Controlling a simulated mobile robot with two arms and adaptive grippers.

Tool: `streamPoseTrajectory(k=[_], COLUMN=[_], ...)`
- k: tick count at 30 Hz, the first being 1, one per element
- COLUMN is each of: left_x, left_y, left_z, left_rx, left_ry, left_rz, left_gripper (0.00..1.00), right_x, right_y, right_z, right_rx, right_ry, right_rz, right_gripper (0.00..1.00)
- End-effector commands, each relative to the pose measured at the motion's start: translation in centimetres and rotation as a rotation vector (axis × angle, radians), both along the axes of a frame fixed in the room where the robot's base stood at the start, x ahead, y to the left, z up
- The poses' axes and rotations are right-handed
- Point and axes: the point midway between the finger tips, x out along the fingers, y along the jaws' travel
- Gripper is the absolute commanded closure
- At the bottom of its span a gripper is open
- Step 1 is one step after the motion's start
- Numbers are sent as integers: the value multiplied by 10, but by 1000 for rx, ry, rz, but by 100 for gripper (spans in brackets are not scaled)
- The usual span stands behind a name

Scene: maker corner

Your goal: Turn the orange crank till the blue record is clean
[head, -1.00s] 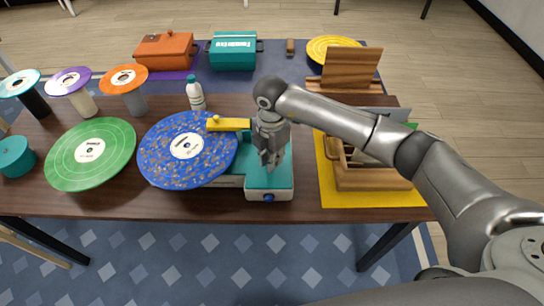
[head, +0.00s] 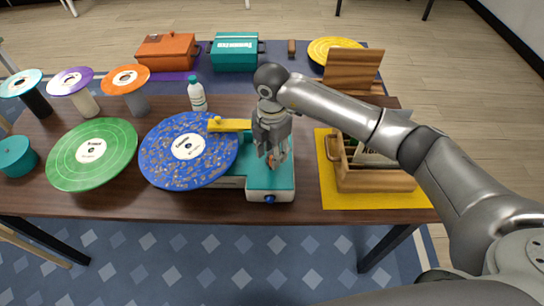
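The blue record (head: 165,165) lies flat on the left of the teal and white cleaning machine (head: 256,183); brownish specks cover much of its blue surface. A yellow arm (head: 229,125) reaches over the record's right edge. A small part of the orange crank (head: 272,160) shows on top of the machine, mostly hidden by my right gripper. My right gripper (head: 273,152) points down at the crank, with its fingers right at it. I cannot tell whether they are closed on it. My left gripper is not in view.
A green record (head: 66,165) lies left of the blue one. A white bottle (head: 197,96) stands behind. Several records on stands (head: 126,79) are at the back left. A wooden crate (head: 375,181) on a yellow mat (head: 330,197) is to the right.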

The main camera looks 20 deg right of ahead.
Motion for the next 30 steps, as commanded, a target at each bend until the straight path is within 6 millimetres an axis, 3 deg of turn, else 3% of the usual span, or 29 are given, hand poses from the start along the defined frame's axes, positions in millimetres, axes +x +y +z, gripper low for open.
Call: streamPoseTrajectory(k=[6, 12, 18, 30], left_x=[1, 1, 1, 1], left_y=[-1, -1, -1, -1], left_z=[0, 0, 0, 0], left_rx=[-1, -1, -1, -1], left_ry=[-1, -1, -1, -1], left_rz=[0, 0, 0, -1], left_gripper=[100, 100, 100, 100], right_x=[1, 1, 0, 0], right_y=[0, 0, 0, 0], right_z=[49, 80, 90, 90], right_rx=[2, 1, 1, 1], right_ry=[-5, -3, -1, -1], right_rz=[1, 1, 1, 1], right_gripper=[62, 62, 62, 62])
